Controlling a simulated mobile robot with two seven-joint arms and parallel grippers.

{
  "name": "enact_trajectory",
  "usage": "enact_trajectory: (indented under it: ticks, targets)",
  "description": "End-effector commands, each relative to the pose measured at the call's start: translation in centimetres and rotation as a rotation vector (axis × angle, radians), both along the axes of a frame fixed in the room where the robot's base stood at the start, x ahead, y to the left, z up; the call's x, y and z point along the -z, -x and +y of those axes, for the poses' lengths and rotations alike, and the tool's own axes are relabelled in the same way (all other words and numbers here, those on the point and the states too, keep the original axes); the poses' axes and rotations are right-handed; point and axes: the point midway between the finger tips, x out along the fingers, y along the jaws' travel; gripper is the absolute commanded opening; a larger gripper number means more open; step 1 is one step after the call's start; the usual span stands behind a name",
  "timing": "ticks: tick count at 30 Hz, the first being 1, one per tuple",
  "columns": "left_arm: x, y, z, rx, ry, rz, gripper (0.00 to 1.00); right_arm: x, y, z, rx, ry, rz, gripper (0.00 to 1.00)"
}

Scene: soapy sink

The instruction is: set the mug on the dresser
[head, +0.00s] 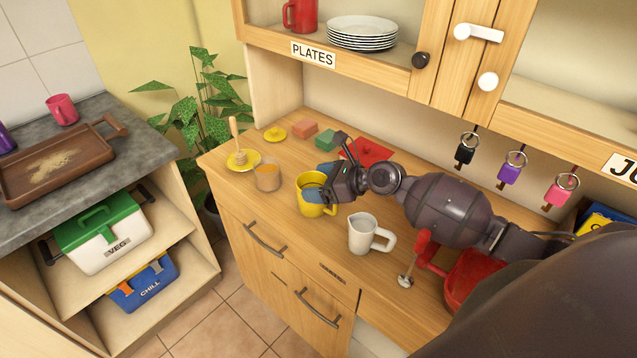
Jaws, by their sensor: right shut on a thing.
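A yellow mug (311,207) is over the front part of the wooden dresser top (290,222), upright or nearly so. My right gripper (322,188) comes from the right, with its blue fingertips at the mug's rim, and is shut on the mug. The gripper covers the mug's right side and part of its opening. I cannot tell whether the mug's base touches the dresser. My left gripper is not in view.
A white jug (361,234) stands right of the mug, and a glass of orange contents (267,176) stands left. Keys (511,168) hang below the cupboard.

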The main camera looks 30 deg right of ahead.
Motion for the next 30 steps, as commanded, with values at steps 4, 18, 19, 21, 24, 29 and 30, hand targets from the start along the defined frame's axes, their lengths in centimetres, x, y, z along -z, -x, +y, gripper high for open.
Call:
enact_trajectory:
  ticks: [4,18,19,21,24,29,30]
  targets:
    - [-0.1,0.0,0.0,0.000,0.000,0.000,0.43,-0.2,-0.1,0.0,0.000,-0.001,-0.003,0.50]
    - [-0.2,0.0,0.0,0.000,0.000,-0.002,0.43,0.0,0.0,0.0,0.000,0.000,-0.001,1.00]
    - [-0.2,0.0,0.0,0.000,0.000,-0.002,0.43,-0.2,0.0,0.0,-0.001,0.001,-0.002,1.00]
    - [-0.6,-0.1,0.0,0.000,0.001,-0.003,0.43,-0.4,0.4,-0.3,0.000,0.000,0.000,1.00]
    - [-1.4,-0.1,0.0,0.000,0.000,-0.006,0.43,-1.1,1.3,-1.1,0.001,0.000,0.001,1.00]
    - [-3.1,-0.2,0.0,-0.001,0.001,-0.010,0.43,-2.3,3.5,-2.9,0.002,0.000,0.003,1.00]
    - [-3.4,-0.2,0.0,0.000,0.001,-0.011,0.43,-2.6,4.0,-3.4,0.002,0.000,0.003,1.00]
